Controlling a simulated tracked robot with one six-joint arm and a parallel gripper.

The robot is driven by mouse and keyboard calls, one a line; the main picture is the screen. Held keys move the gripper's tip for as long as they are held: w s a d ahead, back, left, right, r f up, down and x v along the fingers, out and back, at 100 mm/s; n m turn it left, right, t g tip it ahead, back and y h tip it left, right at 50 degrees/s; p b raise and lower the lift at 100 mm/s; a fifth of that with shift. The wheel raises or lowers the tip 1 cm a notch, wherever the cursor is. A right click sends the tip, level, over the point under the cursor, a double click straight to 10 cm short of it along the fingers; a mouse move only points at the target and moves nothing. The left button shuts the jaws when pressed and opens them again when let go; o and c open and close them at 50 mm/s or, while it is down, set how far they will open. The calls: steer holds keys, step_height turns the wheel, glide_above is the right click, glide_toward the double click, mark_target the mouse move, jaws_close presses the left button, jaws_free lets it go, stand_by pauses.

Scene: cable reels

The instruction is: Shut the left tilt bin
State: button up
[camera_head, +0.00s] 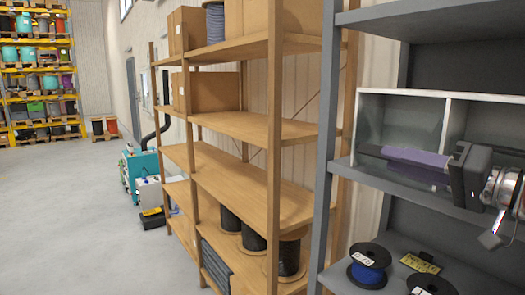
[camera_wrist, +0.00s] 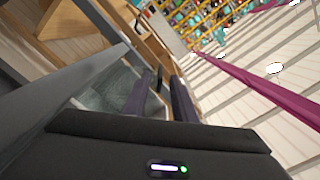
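A pale-framed tilt-bin unit (camera_head: 447,122) stands on a grey shelf at the right in the head view, split by an upright divider. The left bin (camera_head: 428,178) shows as a see-through panel low in the left opening, partly behind my gripper. It seems tilted out, but I cannot tell how far. A greenish clear panel, probably this bin (camera_wrist: 103,88), lies left of the fingers in the wrist view. My gripper (camera_head: 375,152) reaches leftward across the front of the left opening. Its two dark purplish fingers (camera_wrist: 163,98) are apart, with nothing seen between them. Contact with the bin is unclear.
The grey shelf upright (camera_head: 328,130) stands just left of the unit. Below, cable reels (camera_head: 369,264) sit on the lower shelf. A wooden rack (camera_head: 240,180) with boxes and dark reels stands further left. The floor (camera_head: 70,220) at the left is clear.

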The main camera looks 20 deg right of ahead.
mark_target(357, 151)
steer(key=shift+x, duration=2.75)
jaws_close()
